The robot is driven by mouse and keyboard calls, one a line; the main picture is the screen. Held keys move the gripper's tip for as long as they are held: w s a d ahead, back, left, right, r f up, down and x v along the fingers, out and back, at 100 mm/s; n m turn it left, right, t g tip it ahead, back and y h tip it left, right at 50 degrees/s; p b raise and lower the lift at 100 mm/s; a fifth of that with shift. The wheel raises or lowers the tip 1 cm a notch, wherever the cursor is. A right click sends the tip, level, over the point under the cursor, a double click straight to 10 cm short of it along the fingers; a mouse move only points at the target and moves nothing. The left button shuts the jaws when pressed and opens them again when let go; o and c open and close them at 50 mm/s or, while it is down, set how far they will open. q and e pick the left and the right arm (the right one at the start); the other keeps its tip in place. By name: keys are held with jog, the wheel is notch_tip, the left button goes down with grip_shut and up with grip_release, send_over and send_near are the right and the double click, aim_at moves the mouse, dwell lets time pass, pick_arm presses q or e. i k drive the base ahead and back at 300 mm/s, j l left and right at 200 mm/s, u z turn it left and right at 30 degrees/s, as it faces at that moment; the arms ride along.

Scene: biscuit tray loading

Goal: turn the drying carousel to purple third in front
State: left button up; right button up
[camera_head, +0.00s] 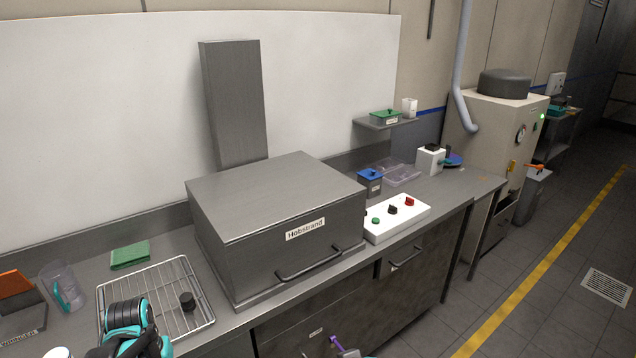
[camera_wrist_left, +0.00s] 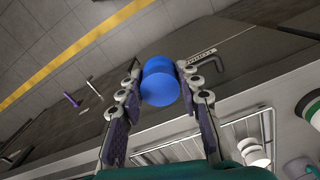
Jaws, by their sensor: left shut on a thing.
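My left gripper (camera_wrist_left: 157,85) is shut on a smooth blue rounded object (camera_wrist_left: 160,88), which sits between its two fingers in the left wrist view. In the head view only my left arm shows at the lower left, over the wire rack; its fingers and the blue object cannot be made out there. I cannot clearly identify the drying carousel. A small blue-purple disc (camera_head: 454,159) lies beside a white box (camera_head: 430,160) at the far end of the counter, partly hidden by it. My right gripper is not in view.
A large grey box labelled Hobstrand (camera_head: 275,220) fills the middle counter. A wire rack (camera_head: 205,298) with a dark knob (camera_head: 187,301) lies left of it. A white control panel (camera_head: 398,219), a blue-lidded box (camera_head: 370,183) and a clear tray (camera_head: 400,172) stand to the right.

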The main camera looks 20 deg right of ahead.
aim_at(455, 160)
jog(key=i+l+z, duration=0.2)
jog(key=l+z, duration=0.25)
jog(key=l, duration=0.3)
jog(key=i+l+z, duration=0.35)
jog(key=l+z, duration=0.15)
jog(key=l, duration=0.15)
jog(key=i+l+z, duration=1.1)
jog(key=i+z, duration=0.3)
jog(key=i+u, duration=0.1)
jog(key=i, duration=0.55)
jog(key=i+l+u, duration=0.1)
jog(key=i, duration=0.6)
jog(key=i+l+u, duration=0.1)
jog(key=i, duration=0.55)
jog(key=i+j+u, duration=0.15)
jog(key=i+u, duration=1)
jog(key=i+l+u, duration=0.2)
jog(key=i+u, duration=0.15)
